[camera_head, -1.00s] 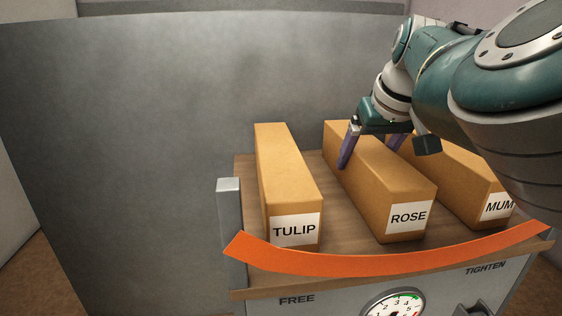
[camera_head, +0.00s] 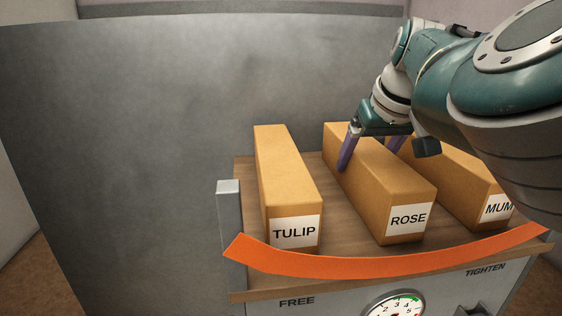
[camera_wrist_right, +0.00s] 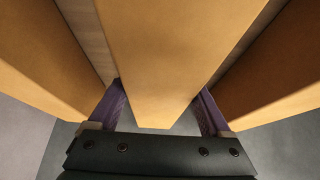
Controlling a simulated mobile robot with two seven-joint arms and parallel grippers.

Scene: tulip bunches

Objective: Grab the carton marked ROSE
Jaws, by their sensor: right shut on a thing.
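The carton marked ROSE (camera_head: 385,190) is a long tan box with a white label on its near end, the middle one of three on the wooden shelf. My right gripper (camera_head: 370,150) is shut on the ROSE carton near its far end, one purple finger on each side. In the right wrist view the carton (camera_wrist_right: 165,60) lies between the two fingers of the gripper (camera_wrist_right: 160,110). The carton appears to rest on the shelf. My left gripper is not in view.
The TULIP carton (camera_head: 285,185) stands to the left and the MUM carton (camera_head: 455,180) close on the right. An orange strap (camera_head: 380,264) curves across the shelf's front, above a dial (camera_head: 395,306). A grey panel (camera_head: 130,130) rises behind and left.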

